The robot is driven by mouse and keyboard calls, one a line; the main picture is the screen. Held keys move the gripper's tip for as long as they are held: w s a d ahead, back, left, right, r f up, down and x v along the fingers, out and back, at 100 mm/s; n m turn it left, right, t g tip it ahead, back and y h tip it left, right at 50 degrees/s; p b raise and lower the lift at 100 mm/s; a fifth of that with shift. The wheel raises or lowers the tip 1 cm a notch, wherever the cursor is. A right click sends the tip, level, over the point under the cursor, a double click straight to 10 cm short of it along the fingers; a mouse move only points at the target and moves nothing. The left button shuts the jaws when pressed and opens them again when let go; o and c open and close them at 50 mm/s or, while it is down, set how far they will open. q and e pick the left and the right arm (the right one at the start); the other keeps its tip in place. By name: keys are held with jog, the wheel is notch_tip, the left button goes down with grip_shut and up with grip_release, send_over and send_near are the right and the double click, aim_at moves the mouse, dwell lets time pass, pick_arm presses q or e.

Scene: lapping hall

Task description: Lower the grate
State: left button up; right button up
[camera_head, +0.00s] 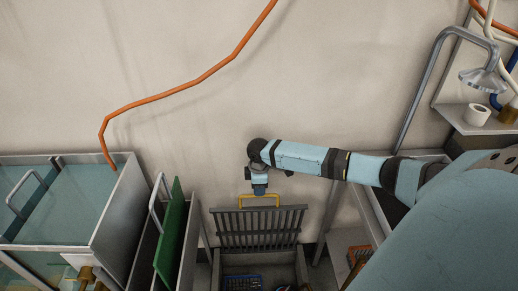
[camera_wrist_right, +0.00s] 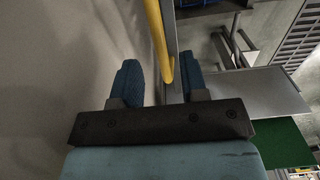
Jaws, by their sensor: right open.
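The grey slatted grate (camera_head: 258,230) stands raised at the back of a grey bin in the head view, with a yellow handle (camera_head: 258,197) along its top edge. My right gripper (camera_head: 260,190) comes down from above to the middle of the handle. In the right wrist view, the yellow handle (camera_wrist_right: 157,40) runs between the two blue fingers of my right gripper (camera_wrist_right: 162,82), which are apart. I cannot tell whether a finger touches it. My left gripper is not in view.
The grey bin (camera_head: 216,268) holds a blue basket (camera_head: 241,283) and other items. A green panel (camera_head: 170,235) stands in a rack on the left, beside a water tank (camera_head: 85,205). An orange hose (camera_head: 190,84) hangs on the wall. A shower head (camera_head: 484,79) hangs at right.

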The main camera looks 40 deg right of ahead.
notch_tip(320, 180, down, 3)
jog(key=shift+r, duration=0.2)
jog(key=shift+f, duration=0.45)
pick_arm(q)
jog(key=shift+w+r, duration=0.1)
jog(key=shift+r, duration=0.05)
